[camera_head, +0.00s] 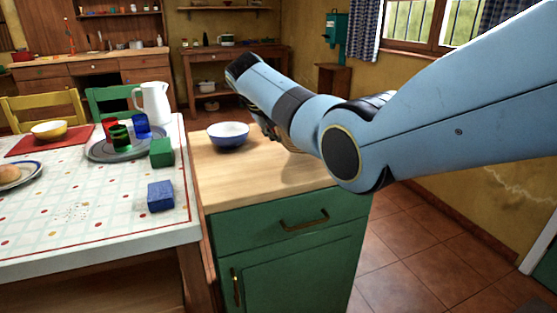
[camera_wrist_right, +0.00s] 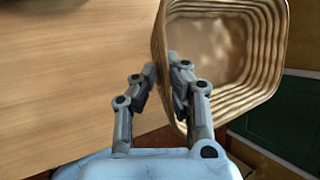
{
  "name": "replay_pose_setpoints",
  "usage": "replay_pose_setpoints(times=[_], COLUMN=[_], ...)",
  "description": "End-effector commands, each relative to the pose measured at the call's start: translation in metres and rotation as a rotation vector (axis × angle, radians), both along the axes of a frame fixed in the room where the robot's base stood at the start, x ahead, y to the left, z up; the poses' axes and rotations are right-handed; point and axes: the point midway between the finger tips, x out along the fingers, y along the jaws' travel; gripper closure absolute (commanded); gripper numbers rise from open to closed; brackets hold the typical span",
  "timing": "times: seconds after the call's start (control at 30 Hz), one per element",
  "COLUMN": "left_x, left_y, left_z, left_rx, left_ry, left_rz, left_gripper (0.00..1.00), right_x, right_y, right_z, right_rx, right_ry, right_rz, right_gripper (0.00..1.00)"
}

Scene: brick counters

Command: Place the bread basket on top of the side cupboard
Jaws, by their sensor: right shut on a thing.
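The bread basket (camera_wrist_right: 228,45) is a tan woven, rounded-square basket, and its inside looks empty in the right wrist view. My right gripper (camera_wrist_right: 165,75) is shut on its near-left wall, with one finger inside and one outside. The side cupboard (camera_head: 285,222) is green with a pale wooden top, which also shows in the right wrist view (camera_wrist_right: 75,80). In the head view my right arm reaches over this top from the right and hides most of the basket. I cannot tell whether the basket touches the top. My left gripper is not in view.
The front of the top is clear. The table (camera_head: 100,230) at left holds a tray (camera_head: 97,150) with cups, a white jug (camera_head: 154,103), a green block (camera_head: 161,153) and a blue block (camera_head: 160,197).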

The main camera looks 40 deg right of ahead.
Motion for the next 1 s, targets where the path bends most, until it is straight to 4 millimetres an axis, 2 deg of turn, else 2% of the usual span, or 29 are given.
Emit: replay_pose_setpoints(times=[0.13, 0.33, 0.7, 0.73, 0.87, 1.0], left_x=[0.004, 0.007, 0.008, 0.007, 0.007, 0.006], left_y=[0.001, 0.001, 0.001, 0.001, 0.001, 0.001], left_z=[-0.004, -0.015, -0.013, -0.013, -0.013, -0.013], left_rx=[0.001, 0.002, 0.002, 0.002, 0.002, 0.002], left_ry=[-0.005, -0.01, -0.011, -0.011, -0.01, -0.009], left_rz=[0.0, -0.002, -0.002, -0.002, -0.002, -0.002], left_gripper=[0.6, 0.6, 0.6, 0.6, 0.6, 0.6], right_x=[0.002, 0.001, 0.001, 0.001, 0.001, 0.001], right_y=[0.001, 0.0, 0.0, 0.0, 0.0, 0.0], right_z=[-0.01, -0.04, -0.043, -0.043, -0.043, -0.043], right_rx=[-0.002, -0.002, -0.001, -0.001, -0.001, -0.001], right_ry=[0.001, 0.001, 0.0, 0.0, 0.0, 0.0], right_rz=[0.001, 0.0, 0.001, 0.0, 0.0, 0.0], right_gripper=[1.0, 1.0, 1.0, 0.9, 0.73, 0.71])
